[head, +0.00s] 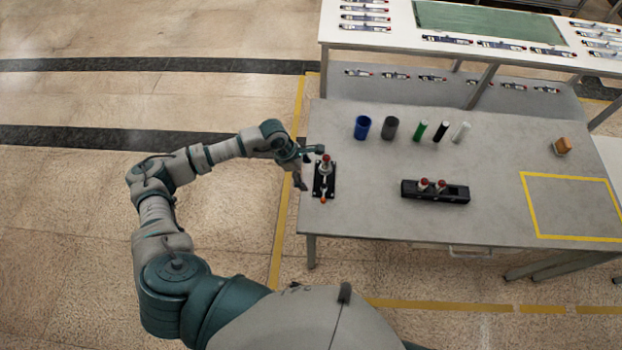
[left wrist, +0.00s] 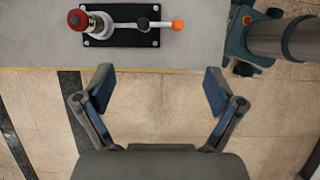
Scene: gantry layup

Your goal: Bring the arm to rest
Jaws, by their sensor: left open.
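My left arm reaches in from the left in the head view, bent at the elbow. Its left gripper (head: 311,167) is at the table's left edge, beside a small black-based fixture with a red knob and an orange-tipped lever (head: 323,180). In the left wrist view, the left gripper (left wrist: 158,90) is open, with its fingers wide apart and nothing between them. The fixture (left wrist: 122,37) lies beyond the fingertips on the table, apart from them. My right gripper is not in view.
The grey table (head: 380,190) holds a blue cup (head: 362,127), a dark grey cup (head: 391,128), several upright cylinders, a black block with red knobs (head: 435,192), an orange-brown item (head: 562,146) and a yellow-taped rectangle (head: 572,236). A white bench (head: 380,38) stands behind. Open floor lies left.

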